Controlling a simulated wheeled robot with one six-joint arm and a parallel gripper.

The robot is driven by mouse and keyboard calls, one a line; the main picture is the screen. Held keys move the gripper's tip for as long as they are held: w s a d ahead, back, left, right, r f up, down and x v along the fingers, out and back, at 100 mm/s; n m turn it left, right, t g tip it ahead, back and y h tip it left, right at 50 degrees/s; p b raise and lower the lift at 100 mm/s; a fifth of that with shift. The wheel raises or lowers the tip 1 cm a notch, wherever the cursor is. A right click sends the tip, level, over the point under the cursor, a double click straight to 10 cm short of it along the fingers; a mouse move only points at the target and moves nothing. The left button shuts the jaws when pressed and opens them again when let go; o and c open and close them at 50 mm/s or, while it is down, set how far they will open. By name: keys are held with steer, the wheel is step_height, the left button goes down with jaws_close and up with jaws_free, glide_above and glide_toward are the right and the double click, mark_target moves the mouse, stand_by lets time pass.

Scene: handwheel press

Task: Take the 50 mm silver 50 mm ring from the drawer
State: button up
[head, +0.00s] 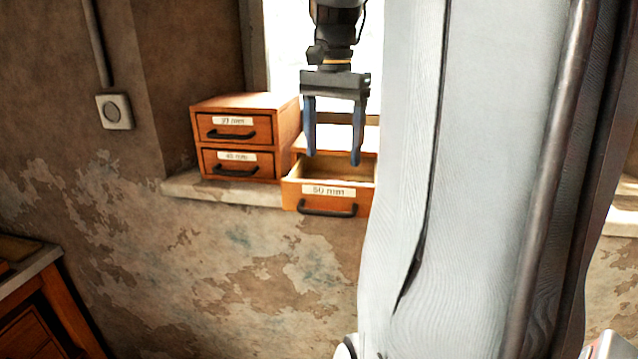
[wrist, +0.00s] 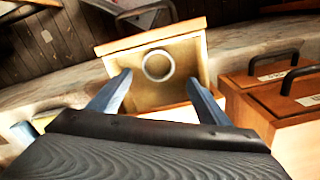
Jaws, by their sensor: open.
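The drawer labelled 50 mm (head: 330,192) is pulled open on the window sill in the head view. Its front hides the ring there. In the wrist view the silver ring (wrist: 146,70) lies flat inside the open drawer (wrist: 184,88), near its middle. My gripper (head: 332,160) is open and empty, with blue fingers pointing down above the drawer in the head view. In the wrist view its two fingertips (wrist: 157,77) show on either side of the ring. They appear apart from it.
A wooden cabinet (head: 287,113) with two shut drawers stands left of the open drawer. Their black handles stick out. The stone sill (head: 182,186) runs beneath. A pale vertical column hides the right side. A wooden bench (head: 30,283) stands at lower left.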

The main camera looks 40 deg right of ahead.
steer(key=f+p, duration=0.1)
steer(key=f, duration=0.1)
steer(key=f+p, duration=0.1)
steer(key=f, duration=0.4)
steer(key=shift+s+a+f+p, duration=0.2)
steer(key=shift+s+f+p, duration=0.05)
steer(key=shift+p, duration=0.15)
steer(key=shift+c, duration=0.4)
steer(key=c, duration=1)
